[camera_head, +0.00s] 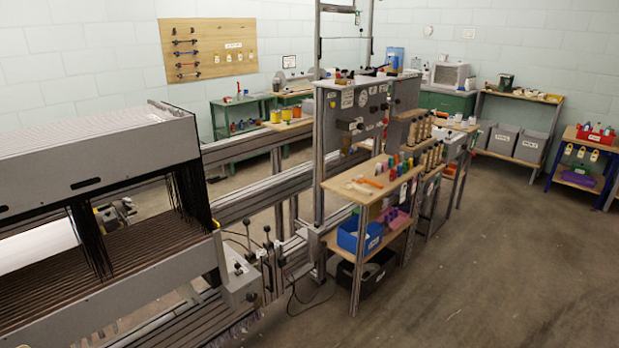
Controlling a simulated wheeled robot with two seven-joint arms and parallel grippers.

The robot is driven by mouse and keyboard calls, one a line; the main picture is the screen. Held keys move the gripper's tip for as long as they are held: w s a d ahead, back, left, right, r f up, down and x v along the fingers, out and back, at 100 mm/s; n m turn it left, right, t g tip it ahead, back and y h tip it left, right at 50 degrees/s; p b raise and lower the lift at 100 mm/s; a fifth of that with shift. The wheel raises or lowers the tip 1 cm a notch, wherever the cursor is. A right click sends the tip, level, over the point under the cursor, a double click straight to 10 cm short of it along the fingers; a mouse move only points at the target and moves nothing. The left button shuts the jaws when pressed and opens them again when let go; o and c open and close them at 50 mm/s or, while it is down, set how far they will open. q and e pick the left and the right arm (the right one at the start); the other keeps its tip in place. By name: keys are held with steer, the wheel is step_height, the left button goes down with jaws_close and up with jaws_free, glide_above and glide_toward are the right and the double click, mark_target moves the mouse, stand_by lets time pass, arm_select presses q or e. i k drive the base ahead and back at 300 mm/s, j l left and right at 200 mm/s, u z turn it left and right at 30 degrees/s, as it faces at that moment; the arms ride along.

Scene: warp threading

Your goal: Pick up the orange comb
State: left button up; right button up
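A small orange item (371,183), which looks like the orange comb, lies on the wooden top of a shelf cart (345,191) right of the picture's middle. It lies near the left part of that top, and its teeth are too small to make out. Pale small pieces lie beside it. Neither of my grippers shows in this view.
Coloured spools (398,167) stand on the same top, right of the orange item. A blue bin (360,236) sits on the shelf below. A large loom (90,160) fills the left side. Open concrete floor (480,250) lies at the right.

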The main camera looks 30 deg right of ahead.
mark_target(361, 179)
steer(key=i+l+u, duration=0.15)
steer(key=l+u, duration=0.2)
steer(key=l, duration=0.5)
steer(key=l+u, duration=0.35)
steer(key=l, duration=0.45)
steer(key=l+u, duration=0.35)
steer(key=l, duration=0.5)
